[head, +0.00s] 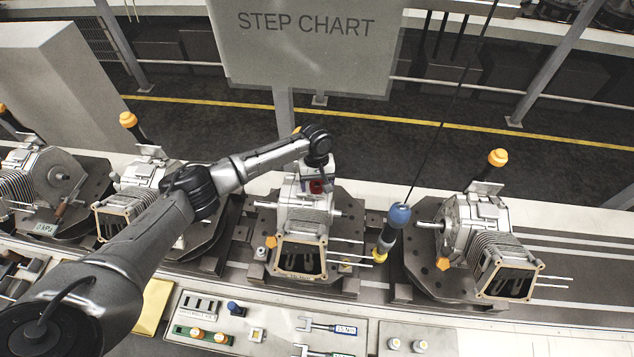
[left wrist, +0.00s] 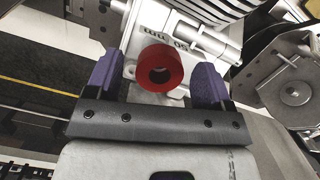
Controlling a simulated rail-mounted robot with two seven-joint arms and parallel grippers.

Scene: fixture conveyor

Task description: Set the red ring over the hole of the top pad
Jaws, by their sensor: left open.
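The red ring (left wrist: 172,66) shows in the left wrist view between my left gripper's purple fingers, with a gap on each side. It appears to lie against the pale top pad (left wrist: 150,98) of the machine unit; I cannot tell how well it is centred, and the pad's hole is not visible. In the head view the red ring (head: 317,187) is a small red patch under the gripper. My left gripper (head: 317,182) is open over the top of the middle unit (head: 308,215). It also fills the lower middle of the left wrist view (left wrist: 157,84). My right gripper is not in view.
Similar units stand on the conveyor, one at right (head: 470,225) and others at left. A hanging tool with a blue top (head: 399,214) is right of the middle unit. A workbench panel (head: 270,318) with small parts and tools lies in front.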

